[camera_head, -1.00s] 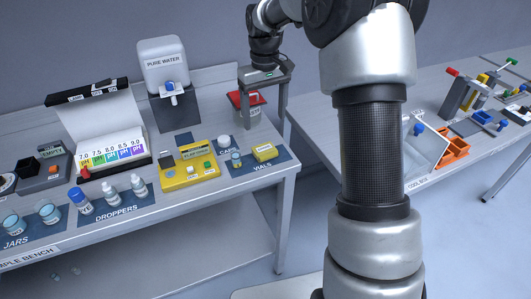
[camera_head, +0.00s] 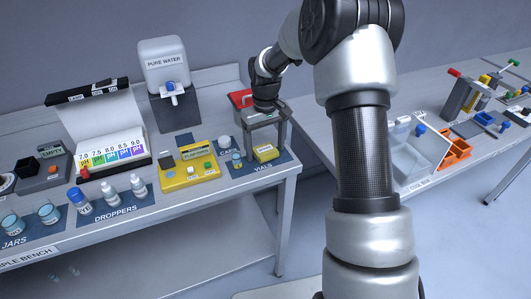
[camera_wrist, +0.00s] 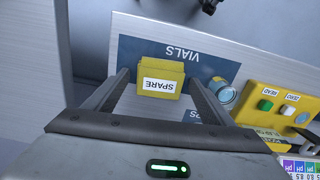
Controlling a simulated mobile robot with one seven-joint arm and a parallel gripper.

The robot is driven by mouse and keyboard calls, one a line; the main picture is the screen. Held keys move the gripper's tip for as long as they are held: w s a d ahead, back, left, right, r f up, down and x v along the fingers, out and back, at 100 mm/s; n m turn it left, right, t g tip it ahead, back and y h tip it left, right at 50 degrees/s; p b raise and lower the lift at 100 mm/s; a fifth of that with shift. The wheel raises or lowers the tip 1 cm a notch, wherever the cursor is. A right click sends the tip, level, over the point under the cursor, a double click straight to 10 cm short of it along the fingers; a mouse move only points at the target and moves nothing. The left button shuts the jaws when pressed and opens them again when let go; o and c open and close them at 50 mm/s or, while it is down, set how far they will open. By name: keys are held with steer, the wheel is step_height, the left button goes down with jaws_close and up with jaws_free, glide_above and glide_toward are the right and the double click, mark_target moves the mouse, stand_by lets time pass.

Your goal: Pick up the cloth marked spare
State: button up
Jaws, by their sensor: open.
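The yellow cloth marked SPARE (camera_wrist: 160,79) lies folded on the blue VIALS mat (camera_wrist: 180,52). In the head view the cloth (camera_head: 265,152) is near the right front corner of the sample bench. My gripper (camera_wrist: 158,75) is open and empty. In the wrist view its two fingers reach toward the cloth from both sides, with the cloth between them in the picture. In the head view my gripper (camera_head: 266,140) is above the VIALS mat. I cannot tell the exact height left between the fingertips and the cloth.
A small vial (camera_wrist: 226,95) stands close beside the right finger in the wrist view. The yellow meter with buttons (camera_head: 190,173) lies left of the cloth. A red-topped box (camera_head: 241,97) is behind my gripper. The bench's right edge is close.

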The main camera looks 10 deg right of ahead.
steer(key=c, duration=1.1)
steer(key=shift+c, duration=0.2)
